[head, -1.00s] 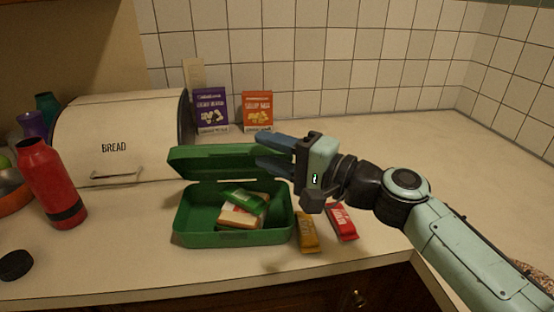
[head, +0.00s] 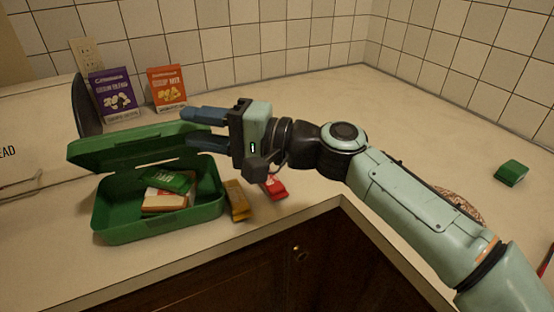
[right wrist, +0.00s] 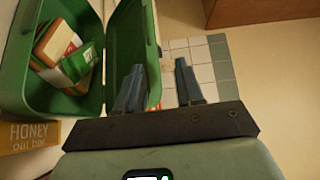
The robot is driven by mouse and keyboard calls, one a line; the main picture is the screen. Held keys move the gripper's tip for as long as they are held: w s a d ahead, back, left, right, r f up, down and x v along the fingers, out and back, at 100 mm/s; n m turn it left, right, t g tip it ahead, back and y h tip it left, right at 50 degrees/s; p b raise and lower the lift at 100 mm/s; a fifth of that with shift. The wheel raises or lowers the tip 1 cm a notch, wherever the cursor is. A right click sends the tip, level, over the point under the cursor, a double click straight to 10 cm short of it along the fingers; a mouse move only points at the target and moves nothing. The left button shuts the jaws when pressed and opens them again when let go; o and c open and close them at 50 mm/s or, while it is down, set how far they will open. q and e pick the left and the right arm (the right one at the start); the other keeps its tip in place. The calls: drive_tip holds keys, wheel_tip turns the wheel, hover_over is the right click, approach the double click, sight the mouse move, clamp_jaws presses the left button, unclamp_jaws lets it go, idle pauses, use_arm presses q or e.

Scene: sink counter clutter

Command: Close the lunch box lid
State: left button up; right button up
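The green lunch box (head: 120,222) sits on the counter at the left of the head view. Its lid (head: 110,153) stands open, tilted up along the back edge. A sandwich (head: 165,201) and a green packet (head: 168,181) lie inside the box. My right gripper (head: 187,127) is open at the lid's right end, its fingers pointing left. In the right wrist view (right wrist: 160,66), one finger overlaps the green lid (right wrist: 130,35) and the other is beyond its edge. I cannot tell whether they touch it. My left gripper is out of view.
A yellow bar (head: 237,201) and a red bar (head: 273,187) lie right of the box. A purple carton (head: 115,95) and an orange carton (head: 166,88) stand behind. A green item (head: 511,173) lies far right. The back counter is largely clear.

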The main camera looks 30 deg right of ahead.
drive_tip(key=s+d+f, duration=0.4)
drive_tip(key=s+d, duration=0.4)
drive_tip(key=d, duration=0.1)
drive_tip(key=shift+d, duration=0.35)
idle(0.8)
drive_tip(key=shift+w, duration=0.1)
drive_tip(key=shift+r, duration=0.1)
idle(0.4)
